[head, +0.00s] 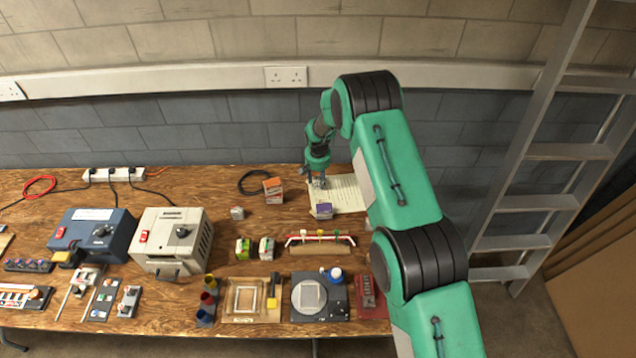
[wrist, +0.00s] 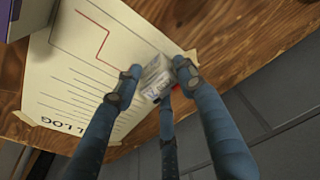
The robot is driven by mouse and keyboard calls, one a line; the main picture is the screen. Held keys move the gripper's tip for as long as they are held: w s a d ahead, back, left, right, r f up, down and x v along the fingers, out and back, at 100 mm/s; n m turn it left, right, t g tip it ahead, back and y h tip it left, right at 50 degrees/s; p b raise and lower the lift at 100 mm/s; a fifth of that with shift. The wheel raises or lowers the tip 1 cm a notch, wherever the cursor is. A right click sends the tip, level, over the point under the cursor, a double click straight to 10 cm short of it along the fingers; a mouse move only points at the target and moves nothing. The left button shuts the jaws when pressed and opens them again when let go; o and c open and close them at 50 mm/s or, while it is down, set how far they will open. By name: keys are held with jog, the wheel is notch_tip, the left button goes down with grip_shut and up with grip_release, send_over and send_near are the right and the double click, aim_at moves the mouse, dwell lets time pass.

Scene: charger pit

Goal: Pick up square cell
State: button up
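A small pale grey, block-shaped cell (wrist: 156,72) sits between the fingertips of my gripper (wrist: 157,80) in the wrist view, over the log sheet (wrist: 80,75). One finger is at its left side, one at its right and one in front. I cannot tell whether the fingers press on it or only surround it, nor whether it rests on the sheet. In the head view my gripper (head: 318,182) points down at the left part of the sheet (head: 345,192); the block there is too small to make out.
A purple-topped box (head: 323,211) stands just in front of my gripper, and an orange box (head: 273,190) to its left. A small grey block (head: 237,213) lies farther left. A red-ended rack (head: 320,239) stands nearer the front. The wall (head: 260,135) is behind.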

aim_at(318, 177)
grip_shut()
jog(key=shift+r+p, duration=0.45)
jog(key=shift+r, duration=4.6)
